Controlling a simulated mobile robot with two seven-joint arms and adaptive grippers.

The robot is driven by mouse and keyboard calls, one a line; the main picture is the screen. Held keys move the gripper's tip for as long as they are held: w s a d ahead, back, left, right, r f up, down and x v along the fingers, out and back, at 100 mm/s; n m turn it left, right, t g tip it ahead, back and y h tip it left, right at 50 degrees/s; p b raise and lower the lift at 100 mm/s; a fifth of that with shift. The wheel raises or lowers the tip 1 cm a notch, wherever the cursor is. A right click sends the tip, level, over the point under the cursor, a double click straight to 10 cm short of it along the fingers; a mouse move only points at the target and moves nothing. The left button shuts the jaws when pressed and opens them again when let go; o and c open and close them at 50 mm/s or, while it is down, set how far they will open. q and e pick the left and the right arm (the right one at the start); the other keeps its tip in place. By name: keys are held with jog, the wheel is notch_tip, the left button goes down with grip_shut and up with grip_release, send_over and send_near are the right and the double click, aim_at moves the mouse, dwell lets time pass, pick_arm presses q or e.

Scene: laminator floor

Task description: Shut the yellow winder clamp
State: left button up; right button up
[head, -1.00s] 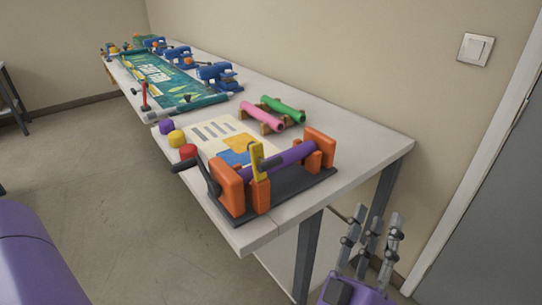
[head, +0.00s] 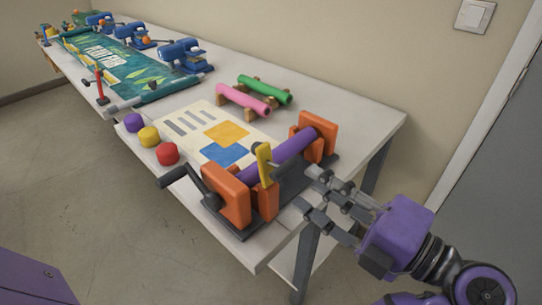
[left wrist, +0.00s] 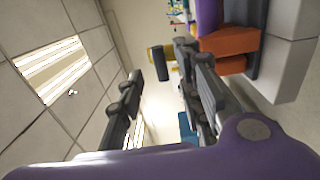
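The yellow winder clamp (head: 264,165) stands raised, slightly tilted, at the near orange end block (head: 230,196) of the winder, beside the purple roll (head: 290,148). A dark grip sticks out from its upper part. In the left wrist view the clamp (left wrist: 152,54) shows small, with its dark grip between my fingers in the picture. My left gripper (head: 308,187) is open, its fingers spread and pointing at the winder from the right. It looks empty; whether a fingertip touches the winder is unclear. In the left wrist view the gripper (left wrist: 162,72) is also open. My right gripper is not in view.
The winder's crank handle (head: 173,176) sticks out left. Red (head: 167,154), yellow (head: 149,137) and purple knobs line the table's left edge. Pink (head: 242,103) and green (head: 265,90) rolls lie behind. A printed sheet (head: 200,122) lies beside the winder.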

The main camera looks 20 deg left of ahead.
aim_at(290, 170)
pick_arm(q)
jog(key=p+x, duration=0.1)
jog(key=x, duration=0.6)
jog(key=shift+a, duration=0.2)
grip_shut()
